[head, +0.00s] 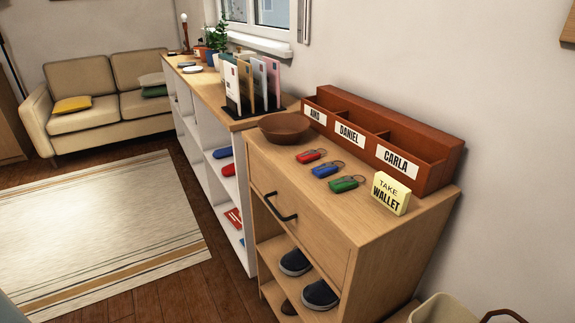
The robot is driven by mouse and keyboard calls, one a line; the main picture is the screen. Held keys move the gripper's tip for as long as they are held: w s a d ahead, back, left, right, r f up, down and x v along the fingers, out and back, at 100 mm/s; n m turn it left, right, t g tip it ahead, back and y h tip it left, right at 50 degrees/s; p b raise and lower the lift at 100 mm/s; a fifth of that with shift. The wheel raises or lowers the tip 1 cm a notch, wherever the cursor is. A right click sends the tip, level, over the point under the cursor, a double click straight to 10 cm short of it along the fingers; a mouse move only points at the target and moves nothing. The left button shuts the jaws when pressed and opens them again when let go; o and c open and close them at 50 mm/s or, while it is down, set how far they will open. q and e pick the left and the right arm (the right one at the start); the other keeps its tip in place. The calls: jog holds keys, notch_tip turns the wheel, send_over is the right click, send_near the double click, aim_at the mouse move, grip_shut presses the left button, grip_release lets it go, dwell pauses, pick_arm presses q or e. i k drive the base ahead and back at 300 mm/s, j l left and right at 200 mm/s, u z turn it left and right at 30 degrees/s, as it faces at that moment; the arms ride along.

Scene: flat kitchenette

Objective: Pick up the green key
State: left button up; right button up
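The green key (344,184) lies flat on top of the wooden cabinet (400,222), with a ring at its far right end. It is the nearest of three tagged keys in a row. The blue key (325,171) and the red key (309,156) lie just beyond it, each apart from the others. Neither of my grippers shows in the head view.
A brown bowl (284,127) stands left of the keys. A labelled organizer (440,160) stands behind them along the wall. A "TAKE WALLET" sign (391,194) stands right of the green key. The cabinet's front edge is clear. A bin (440,310) stands at lower right.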

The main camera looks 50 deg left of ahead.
aim_at(344, 183)
jog(key=u, duration=1.05)
jog(key=i+j+z, duration=0.15)
jog(key=j, duration=0.2)
